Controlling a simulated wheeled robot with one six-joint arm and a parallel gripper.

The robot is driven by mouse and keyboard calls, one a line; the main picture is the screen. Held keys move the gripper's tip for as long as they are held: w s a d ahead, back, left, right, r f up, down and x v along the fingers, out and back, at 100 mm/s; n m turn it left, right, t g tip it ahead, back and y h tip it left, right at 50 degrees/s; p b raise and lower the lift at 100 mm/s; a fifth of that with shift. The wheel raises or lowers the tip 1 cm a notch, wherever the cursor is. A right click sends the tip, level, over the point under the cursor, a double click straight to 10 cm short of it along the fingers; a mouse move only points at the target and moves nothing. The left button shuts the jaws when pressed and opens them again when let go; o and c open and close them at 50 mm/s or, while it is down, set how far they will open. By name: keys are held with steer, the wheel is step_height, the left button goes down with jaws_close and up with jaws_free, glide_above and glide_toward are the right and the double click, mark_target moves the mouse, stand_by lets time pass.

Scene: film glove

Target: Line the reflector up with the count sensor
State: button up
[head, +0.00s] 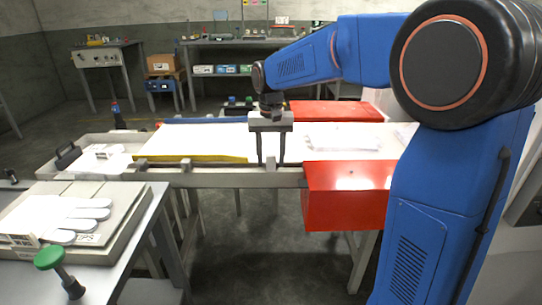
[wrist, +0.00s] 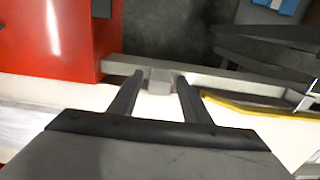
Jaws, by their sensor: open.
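My gripper (head: 270,163) is open at the near rail of the white conveyor, its two fingers pointing down. In the wrist view my gripper (wrist: 160,76) has a small grey block (wrist: 159,84) on the rail between its spread fingertips. I cannot tell whether the fingers touch it. Two more small grey blocks stand on the near rail to the left, one at the middle left (head: 187,165) and one near the yellow strip's left end (head: 141,163). The pictures do not make clear which block is the reflector and which the count sensor.
A red box (head: 347,195) hangs on the rail just right of my gripper, and another red cover (head: 335,111) lies across the far side. A yellow strip (head: 192,159) edges the belt. A bench with white glove shapes (head: 75,215) and a green knob (head: 49,257) stands at front left.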

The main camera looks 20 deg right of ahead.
mark_target(271, 155)
steer(key=shift+r, duration=0.15)
step_height(271, 155, up, 17)
stand_by(0.5)
steer(key=s+d+f+n+t, duration=0.1)
steer(key=s+d+f, duration=0.1)
steer(key=s+f, duration=0.5)
steer(key=s+d+f+n+t, duration=0.1)
steer(key=s+f, duration=0.6)
steer(key=s, duration=0.7)
steer(key=s+d+f+n+t, duration=0.1)
steer(key=s+d+f, duration=0.4)
steer(key=s, duration=0.6)
step_height(271, 155, down, 2)
steer(key=shift+s+d+t, duration=0.15)
steer(key=shift+d+t, duration=0.1)
steer(key=shift+t, duration=0.65)
stand_by(0.6)
